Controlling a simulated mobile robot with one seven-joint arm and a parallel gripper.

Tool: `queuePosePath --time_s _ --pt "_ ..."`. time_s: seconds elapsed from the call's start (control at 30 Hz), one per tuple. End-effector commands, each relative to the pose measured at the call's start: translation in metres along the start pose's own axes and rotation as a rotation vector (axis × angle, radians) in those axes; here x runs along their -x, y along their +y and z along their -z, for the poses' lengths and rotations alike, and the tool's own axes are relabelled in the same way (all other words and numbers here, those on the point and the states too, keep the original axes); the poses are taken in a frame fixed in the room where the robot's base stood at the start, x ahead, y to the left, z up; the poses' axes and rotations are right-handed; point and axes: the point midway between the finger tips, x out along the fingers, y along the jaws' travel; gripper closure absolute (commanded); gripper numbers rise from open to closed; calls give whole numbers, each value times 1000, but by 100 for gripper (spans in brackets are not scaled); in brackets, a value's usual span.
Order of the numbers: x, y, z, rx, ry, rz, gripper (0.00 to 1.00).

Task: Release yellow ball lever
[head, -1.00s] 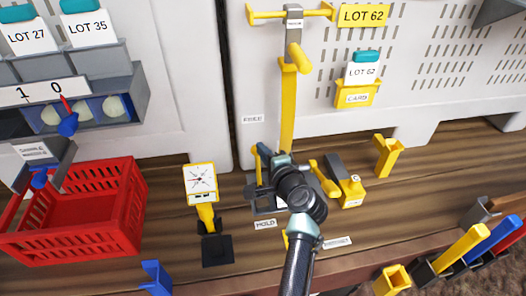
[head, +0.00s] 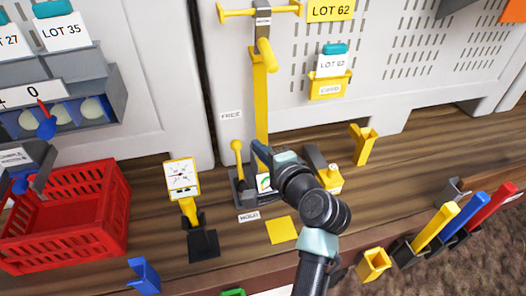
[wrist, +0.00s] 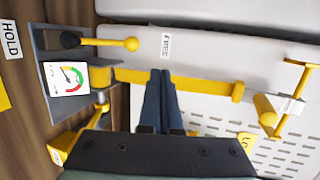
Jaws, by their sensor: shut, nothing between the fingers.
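The yellow ball lever (head: 238,163) stands upright on the left side of a grey base (head: 241,194), between the FREE label (head: 231,115) above and the HOLD label (head: 249,217) below. In the wrist view the lever (wrist: 105,43) points from its dark pivot towards the FREE label (wrist: 165,46). My gripper (head: 258,150) is shut and empty, just right of the lever. In the wrist view the blue fingers (wrist: 163,78) are together, apart from the lever, over the tall yellow post. A gauge dial (wrist: 67,79) sits beside the lever; my gripper partly hides it in the head view.
The tall yellow post (head: 260,95) rises behind my gripper. A yellow bottle-like object (head: 330,179) stands close on the right. A yellow dial stand (head: 183,180) and a red basket (head: 124,215) are on the left. A yellow square (head: 281,230) lies in front.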

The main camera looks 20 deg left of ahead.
Motion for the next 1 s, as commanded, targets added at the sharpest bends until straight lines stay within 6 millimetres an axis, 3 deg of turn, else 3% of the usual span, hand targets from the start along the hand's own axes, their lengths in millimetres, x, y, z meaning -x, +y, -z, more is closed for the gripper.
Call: queuePosePath --time_s 0.23,0.8,0.87,0.97,1.0 --pt "15 -4 0 -1 1 -1 100" --pt "16 -7 1 10 6 2 100" --pt "21 -21 8 89 47 24 100" --pt "40 -64 24 317 179 82 100" --pt "52 -87 31 433 252 109 100"
